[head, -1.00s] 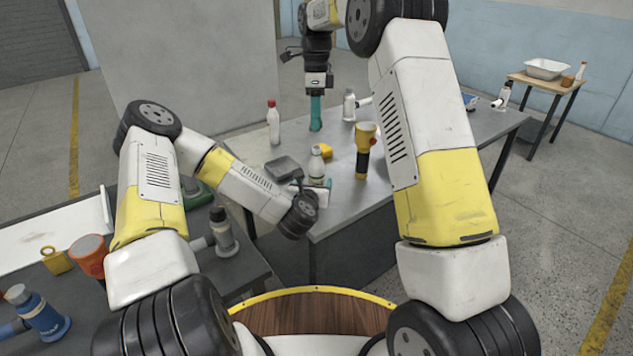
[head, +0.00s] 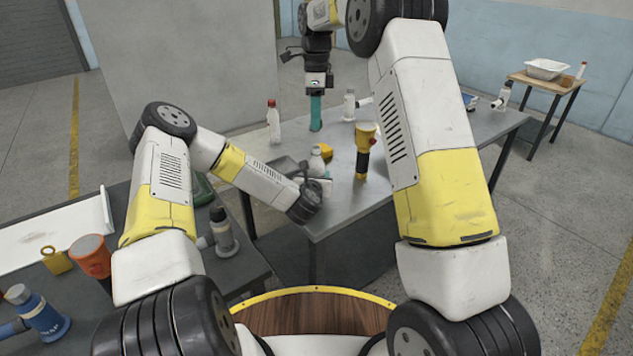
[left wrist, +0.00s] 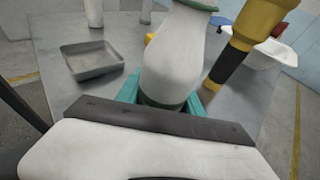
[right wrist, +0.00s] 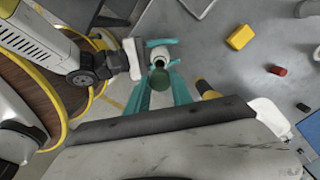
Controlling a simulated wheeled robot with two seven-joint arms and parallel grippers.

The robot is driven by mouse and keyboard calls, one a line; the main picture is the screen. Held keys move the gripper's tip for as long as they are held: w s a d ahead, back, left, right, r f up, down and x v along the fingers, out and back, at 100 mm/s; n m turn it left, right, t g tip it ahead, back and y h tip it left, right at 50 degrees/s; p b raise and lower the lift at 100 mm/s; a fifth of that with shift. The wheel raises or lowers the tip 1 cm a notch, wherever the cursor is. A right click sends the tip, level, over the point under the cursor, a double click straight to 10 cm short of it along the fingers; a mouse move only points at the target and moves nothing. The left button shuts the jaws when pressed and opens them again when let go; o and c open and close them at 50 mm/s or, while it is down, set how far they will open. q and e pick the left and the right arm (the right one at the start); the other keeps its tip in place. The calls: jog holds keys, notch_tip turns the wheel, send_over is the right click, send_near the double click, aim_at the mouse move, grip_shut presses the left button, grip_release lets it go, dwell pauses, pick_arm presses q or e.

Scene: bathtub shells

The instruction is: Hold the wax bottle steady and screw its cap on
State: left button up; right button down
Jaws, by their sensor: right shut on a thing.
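The white wax bottle (head: 316,163) stands on the grey table, partly hidden by my left gripper. In the left wrist view the bottle (left wrist: 175,60) fills the middle, with the teal fingers of my left gripper (left wrist: 165,100) on both sides of its lower part. I cannot tell whether they press on it. My right gripper (head: 316,114) points down farther back, teal fingers shut. In the right wrist view its fingers hold the green cap (right wrist: 159,79), which appears beside the bottle's dark open mouth (right wrist: 159,63); their height difference is unclear.
A yellow-and-black flashlight (head: 363,150) stands right of the bottle. A grey tray (left wrist: 92,60), a yellow block (right wrist: 240,37) and a red-capped white bottle (head: 273,122) are nearby. The front right of the table (head: 340,215) is clear.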

pick_arm(q)
grip_shut()
pick_arm(e)
send_near(316, 164)
jog(key=shift+w+f, duration=0.2)
jog(key=shift+w, duration=0.7)
jog(key=shift+f, duration=0.1)
jog(key=shift+f, duration=0.8)
jog(key=shift+f, duration=0.55)
